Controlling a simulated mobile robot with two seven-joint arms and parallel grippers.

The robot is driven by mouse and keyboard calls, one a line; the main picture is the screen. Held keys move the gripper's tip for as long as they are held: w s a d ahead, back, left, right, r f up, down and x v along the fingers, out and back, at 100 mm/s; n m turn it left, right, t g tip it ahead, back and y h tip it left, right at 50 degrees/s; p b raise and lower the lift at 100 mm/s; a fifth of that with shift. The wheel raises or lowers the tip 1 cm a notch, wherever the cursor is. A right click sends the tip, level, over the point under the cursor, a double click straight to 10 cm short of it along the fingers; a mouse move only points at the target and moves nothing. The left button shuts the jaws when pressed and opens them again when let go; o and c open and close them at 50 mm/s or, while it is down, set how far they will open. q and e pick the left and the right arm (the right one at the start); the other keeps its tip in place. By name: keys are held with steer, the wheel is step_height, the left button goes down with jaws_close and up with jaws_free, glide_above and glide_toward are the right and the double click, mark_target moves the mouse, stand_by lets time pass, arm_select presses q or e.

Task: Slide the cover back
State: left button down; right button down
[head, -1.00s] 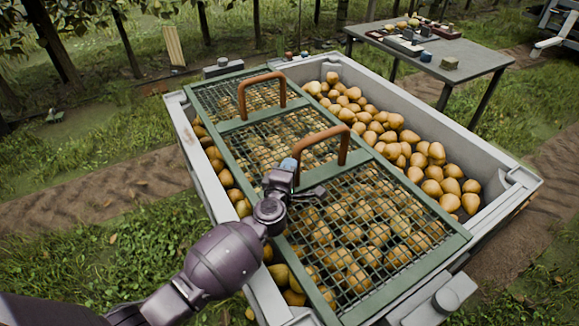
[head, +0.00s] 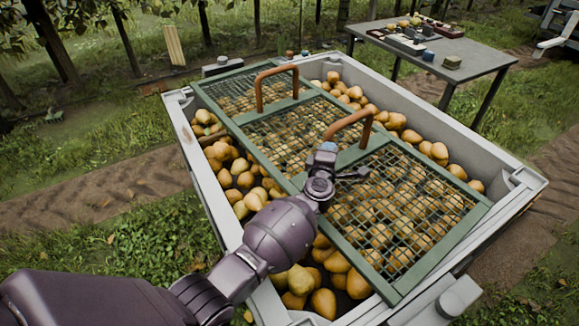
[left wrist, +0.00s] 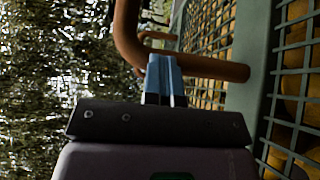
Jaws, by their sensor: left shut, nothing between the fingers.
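The cover is a green-framed wire mesh panel (head: 268,160) lying across the grey bin (head: 219,207), with pears showing through it and on both sides. It has two brown arched handles, a far one (head: 277,72) and a near one (head: 349,122). My left gripper (head: 328,148) is at the left foot of the near handle, just above the cover's frame. In the left wrist view its blue fingertips (left wrist: 163,80) are together beside the brown handle (left wrist: 205,68), with nothing seen between them. Whether they touch the handle is unclear. My right gripper is not in view.
Pears (head: 225,160) fill the bin's open strip on the left, and more lie along the right. A grey table (head: 470,55) with small items stands behind at the right. Grass and dirt tracks surround the bin.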

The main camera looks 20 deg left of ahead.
arm_select(q)
steer(key=shift+w+d, duration=0.9)
steer(key=shift+w, duration=0.1)
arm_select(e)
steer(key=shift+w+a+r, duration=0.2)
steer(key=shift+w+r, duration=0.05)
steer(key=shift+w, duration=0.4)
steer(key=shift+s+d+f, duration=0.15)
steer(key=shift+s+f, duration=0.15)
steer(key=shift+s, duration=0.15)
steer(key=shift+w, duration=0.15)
